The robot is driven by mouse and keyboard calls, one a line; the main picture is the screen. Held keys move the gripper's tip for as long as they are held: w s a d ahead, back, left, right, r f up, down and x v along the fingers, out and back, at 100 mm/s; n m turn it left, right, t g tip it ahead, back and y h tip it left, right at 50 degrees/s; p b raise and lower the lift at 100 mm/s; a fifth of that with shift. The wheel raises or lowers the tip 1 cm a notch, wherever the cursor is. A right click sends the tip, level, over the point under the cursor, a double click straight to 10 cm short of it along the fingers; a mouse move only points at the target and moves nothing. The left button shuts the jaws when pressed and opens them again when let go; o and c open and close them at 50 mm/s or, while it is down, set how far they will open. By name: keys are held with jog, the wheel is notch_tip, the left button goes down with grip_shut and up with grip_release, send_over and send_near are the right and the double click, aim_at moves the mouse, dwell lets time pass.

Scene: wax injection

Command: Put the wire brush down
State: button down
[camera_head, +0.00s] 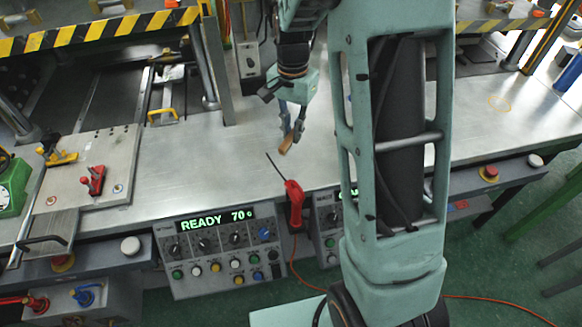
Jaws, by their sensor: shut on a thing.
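My gripper (291,136) points down over the metal worktop, near the middle of the picture. It is shut on the wire brush (286,146), of which a small brown, wood-coloured part shows at the fingertips. The brush is tilted. The rest of it is hidden by the fingers, and I cannot tell whether it touches the worktop (205,160).
A red-handled tool (293,200) with a thin dark shaft lies near the front edge, just below my gripper. A control panel (222,245) reads READY 70. A plate (88,170) with red and yellow clamps is at left. The worktop left of my gripper is clear.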

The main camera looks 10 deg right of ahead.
aim_at(290, 160)
jog(key=w+f+m+b, duration=0.1)
jog(key=f+m+b, duration=0.1)
jog(key=f+m, duration=0.1)
jog(key=w+f+m+b, duration=0.1)
jog(key=f+m+b, duration=0.1)
jog(key=f, duration=0.3)
jog(key=w+f+m+b, duration=0.2)
jog(key=f+m, duration=0.2)
jog(key=m, duration=0.1)
jog(key=shift+d+f+b, duration=0.15)
jog(key=shift+b, duration=0.15)
jog(key=shift+f, duration=0.2)
jog(key=c, duration=1.9)
grip_release()
jog(key=shift+c, duration=0.2)
notch_tip(290, 160, up, 12)
jog(key=shift+r, duration=0.25)
